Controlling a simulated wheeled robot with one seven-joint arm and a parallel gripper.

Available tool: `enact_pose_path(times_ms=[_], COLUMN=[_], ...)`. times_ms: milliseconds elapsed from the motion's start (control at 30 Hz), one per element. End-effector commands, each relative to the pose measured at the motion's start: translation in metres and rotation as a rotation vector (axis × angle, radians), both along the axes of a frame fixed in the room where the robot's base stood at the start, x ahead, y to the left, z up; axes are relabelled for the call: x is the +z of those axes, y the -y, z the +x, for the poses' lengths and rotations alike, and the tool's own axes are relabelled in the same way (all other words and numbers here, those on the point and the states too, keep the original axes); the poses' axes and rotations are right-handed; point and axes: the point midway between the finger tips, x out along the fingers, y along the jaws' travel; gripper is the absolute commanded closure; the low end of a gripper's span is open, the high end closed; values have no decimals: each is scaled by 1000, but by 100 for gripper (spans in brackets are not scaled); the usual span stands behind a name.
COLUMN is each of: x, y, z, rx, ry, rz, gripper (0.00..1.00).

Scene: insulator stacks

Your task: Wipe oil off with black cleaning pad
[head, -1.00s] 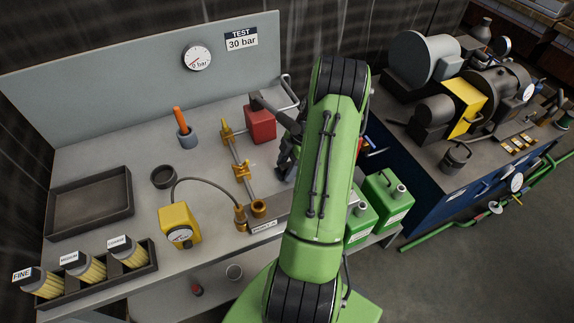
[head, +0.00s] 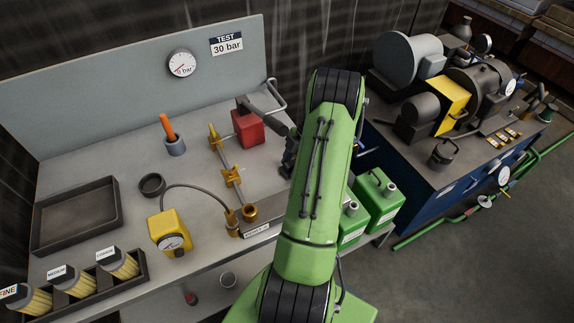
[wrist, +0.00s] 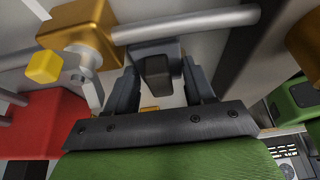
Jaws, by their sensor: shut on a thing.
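My gripper (wrist: 160,90) shows in the wrist view with its two grey fingers on either side of a dark block (wrist: 157,72). The jaws are shut on this block. It may be the black cleaning pad, but I cannot tell for certain. In the head view my green arm hides most of the gripper (head: 288,160), which is low over the bench, right of the brass fittings (head: 232,176). A brass fitting (wrist: 85,30) and a grey pipe (wrist: 185,22) show close beyond the fingers in the wrist view. I cannot make out any oil patch.
A red block (head: 249,127) with a dark lever stands behind the gripper. A yellow gauge box (head: 168,230), an empty tray (head: 75,217) and a cup with an orange handle (head: 175,146) are further left. Green cans (head: 378,200) stand right.

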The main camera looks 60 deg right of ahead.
Motion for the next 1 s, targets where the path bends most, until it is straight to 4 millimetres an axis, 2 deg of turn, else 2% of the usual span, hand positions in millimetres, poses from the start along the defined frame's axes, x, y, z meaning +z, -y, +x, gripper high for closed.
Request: enact_pose_path(times_ms=[33, 100, 133, 200, 367, 633, 867, 1000], x=[-1, -1, -1, -2, -3, -6, -6, -6], y=[12, 17, 18, 20, 16, -10, -20, -33], z=[-7, -10, -11, -12, -9, 6, 11, 19], rx=[-24, -28, -30, -33, -34, -28, -21, -18], ry=[-8, -10, -10, -11, -10, -9, -10, -10], rz=[-21, -24, -25, -28, -30, -22, -14, -12], gripper=[75, 85, 85, 96, 96, 96, 96, 96])
